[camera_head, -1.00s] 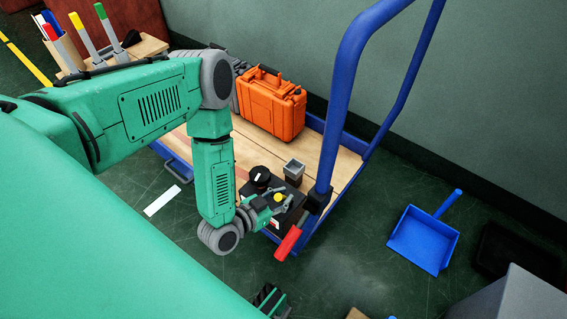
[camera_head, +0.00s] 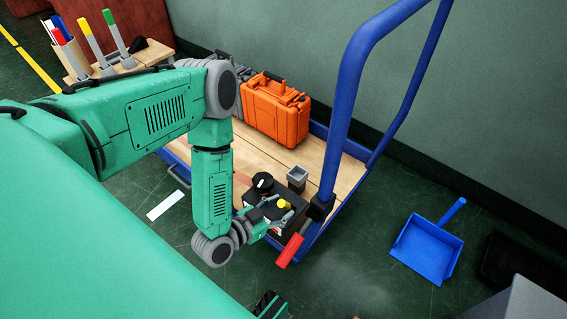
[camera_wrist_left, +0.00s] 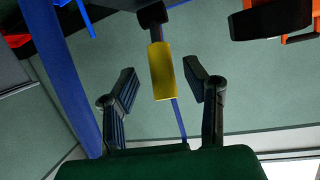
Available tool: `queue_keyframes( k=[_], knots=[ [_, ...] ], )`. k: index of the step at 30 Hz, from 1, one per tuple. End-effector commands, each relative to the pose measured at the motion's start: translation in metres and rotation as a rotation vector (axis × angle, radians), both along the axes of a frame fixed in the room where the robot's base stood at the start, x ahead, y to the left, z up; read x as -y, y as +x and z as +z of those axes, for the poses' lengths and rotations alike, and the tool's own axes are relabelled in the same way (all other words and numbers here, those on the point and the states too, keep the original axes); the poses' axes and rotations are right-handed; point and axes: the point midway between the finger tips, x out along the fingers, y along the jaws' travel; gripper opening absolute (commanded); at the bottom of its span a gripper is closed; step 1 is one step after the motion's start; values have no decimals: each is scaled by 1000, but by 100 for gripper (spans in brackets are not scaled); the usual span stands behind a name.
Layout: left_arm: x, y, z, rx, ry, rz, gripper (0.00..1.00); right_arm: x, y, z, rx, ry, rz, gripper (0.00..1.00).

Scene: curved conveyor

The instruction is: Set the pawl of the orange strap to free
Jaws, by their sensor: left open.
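My left gripper (camera_head: 282,213) is open above a black box (camera_head: 277,222) at the near end of the cart, close to a yellow knob (camera_head: 284,203). In the left wrist view the yellow piece (camera_wrist_left: 161,70), on a black stem, shows between the two spread dark fingers of the left gripper (camera_wrist_left: 162,86); they look apart from it. A red handle (camera_head: 289,250) sticks out beside the box. I cannot make out an orange strap for certain. A dark ribbed piece at the bottom edge may be my right gripper (camera_head: 270,304); its fingers are mostly hidden.
The cart's blue push handle (camera_head: 347,100) rises right of the box. A black round knob (camera_head: 262,182) and grey cup (camera_head: 297,175) stand close by. An orange case (camera_head: 276,112) sits on the wooden deck (camera_head: 325,157). A blue dustpan (camera_head: 427,246) lies on the floor.

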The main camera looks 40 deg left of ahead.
Motion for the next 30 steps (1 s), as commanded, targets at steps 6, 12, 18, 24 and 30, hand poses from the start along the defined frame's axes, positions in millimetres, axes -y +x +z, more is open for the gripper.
queue_keyframes(
  k=[6, 12, 18, 24, 30],
  knots=[
    [-11, -45, 12, -8, 0, 0, 41, 0, 0, 0, 0, 0, 0, 40],
    [-20, -79, 23, -9, 0, 1, 41, 0, 0, 0, 0, 0, 0, 40],
    [-24, -96, 28, -8, 0, 1, 41, 0, 0, 0, 0, 0, 0, 40],
    [-24, -98, 29, -6, 0, 1, 41, 0, 0, 0, 0, 0, 0, 40],
    [-24, -97, 29, -6, 0, 1, 41, 0, 2, 0, -1, 0, 0, 40]
  ],
)
